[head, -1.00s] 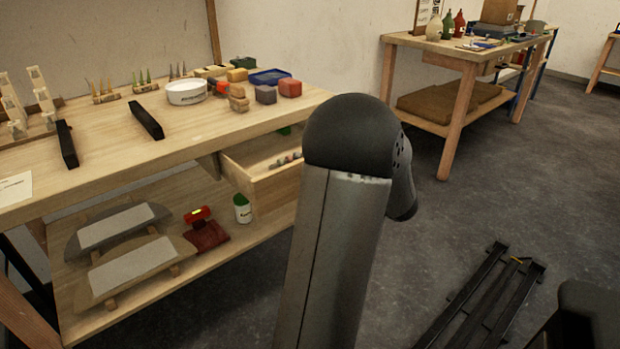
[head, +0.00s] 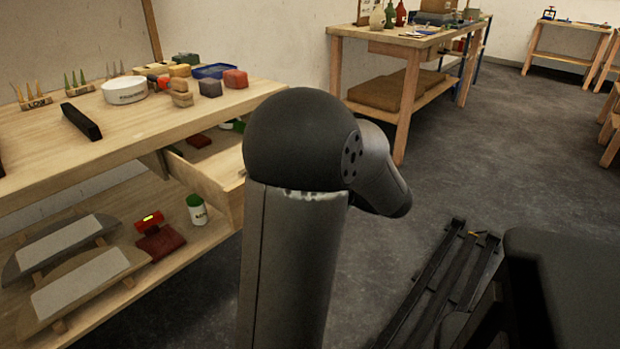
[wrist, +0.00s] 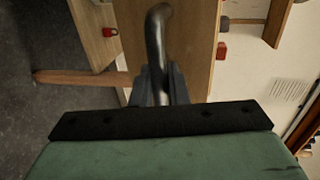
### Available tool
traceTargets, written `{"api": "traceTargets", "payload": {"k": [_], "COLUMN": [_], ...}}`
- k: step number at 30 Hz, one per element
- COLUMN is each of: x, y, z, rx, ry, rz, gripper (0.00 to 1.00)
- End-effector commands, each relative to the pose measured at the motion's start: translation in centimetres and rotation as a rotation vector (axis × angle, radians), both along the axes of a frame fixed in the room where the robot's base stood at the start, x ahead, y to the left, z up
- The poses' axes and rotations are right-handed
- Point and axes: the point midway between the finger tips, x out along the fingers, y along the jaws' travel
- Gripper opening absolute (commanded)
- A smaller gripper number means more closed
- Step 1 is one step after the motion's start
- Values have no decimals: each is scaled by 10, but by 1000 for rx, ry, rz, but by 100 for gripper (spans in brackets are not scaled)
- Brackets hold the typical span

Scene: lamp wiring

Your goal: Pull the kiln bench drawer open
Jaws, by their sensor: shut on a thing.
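The kiln bench drawer (head: 195,179) stands partly open under the wooden bench top in the head view. Its pale wooden side and part of its inside show, with a dark red thing (head: 200,141) and a green and white thing (head: 232,125) in it. In the wrist view the drawer front (wrist: 188,40) carries a dark curved bar handle (wrist: 157,45). My gripper (wrist: 160,88) is shut on that handle. My arm hides the gripper, the handle and the drawer front in the head view.
The bench top (head: 150,120) holds a white bowl (head: 125,90), coloured blocks and a black bar (head: 82,122). The lower shelf holds two curved boards, a red lamp-like thing (head: 150,221) and a green-capped container (head: 197,209). Another bench (head: 400,70) stands behind; grey floor lies between.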

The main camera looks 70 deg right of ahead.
Motion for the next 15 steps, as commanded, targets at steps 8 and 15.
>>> {"api": "traceTargets", "payload": {"k": [8, 15], "x": [0, -10], "y": [0, 3], "z": [0, 3], "rx": [-1, -1], "ry": [-1, 0], "rz": [-1, -2], "gripper": [34, 34]}}
